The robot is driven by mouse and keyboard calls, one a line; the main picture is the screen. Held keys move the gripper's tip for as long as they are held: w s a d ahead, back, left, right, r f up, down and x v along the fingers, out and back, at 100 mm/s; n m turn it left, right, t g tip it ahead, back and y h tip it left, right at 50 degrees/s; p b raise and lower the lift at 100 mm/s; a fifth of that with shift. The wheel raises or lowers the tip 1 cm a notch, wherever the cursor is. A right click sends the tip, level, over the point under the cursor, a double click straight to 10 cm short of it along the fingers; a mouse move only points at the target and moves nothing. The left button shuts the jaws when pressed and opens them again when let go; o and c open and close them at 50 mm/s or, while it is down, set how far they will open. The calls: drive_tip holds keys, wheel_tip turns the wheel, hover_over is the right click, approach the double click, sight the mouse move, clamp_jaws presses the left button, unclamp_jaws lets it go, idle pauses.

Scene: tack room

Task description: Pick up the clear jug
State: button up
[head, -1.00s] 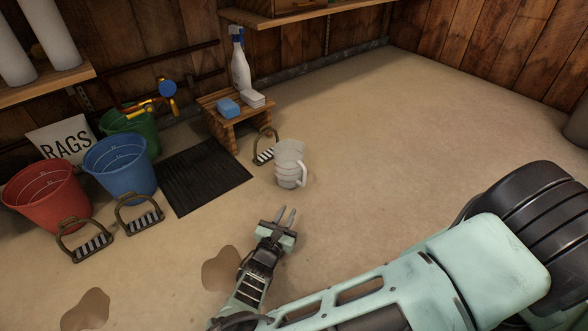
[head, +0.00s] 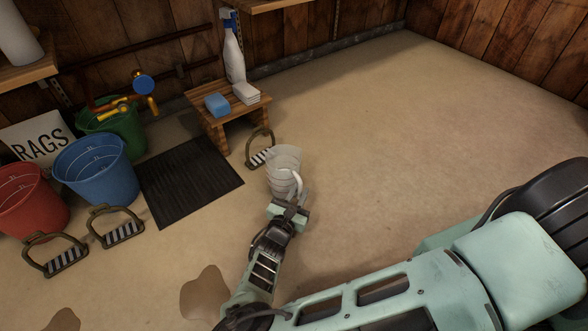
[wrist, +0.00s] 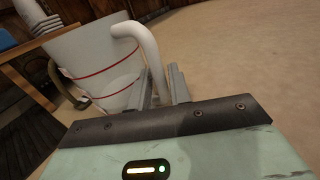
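The clear jug (head: 283,171) stands on the floor in the middle of the head view, cloudy and see-through, with a pale handle on its near right side. In the wrist view the jug (wrist: 100,66) shows red lines around its wall and fills the upper left, with its handle coming down toward my fingers. My gripper (head: 291,198) is at the handle from the near side. In the wrist view my gripper's fingers (wrist: 163,88) stand close on either side of the lower handle and appear shut on it. The handle's lower end is partly hidden by the fingers.
A stirrup (head: 259,150) stands just behind the jug, near a small wooden stool (head: 221,118) with a spray bottle (head: 234,56), blue sponge and white cloths. A black mat (head: 190,181) and blue bucket (head: 97,170) lie to the left. The floor to the right is clear.

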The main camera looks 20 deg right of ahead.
drive_tip(key=shift+w+d, duration=0.2)
drive_tip(key=shift+w, duration=0.05)
clamp_jaws()
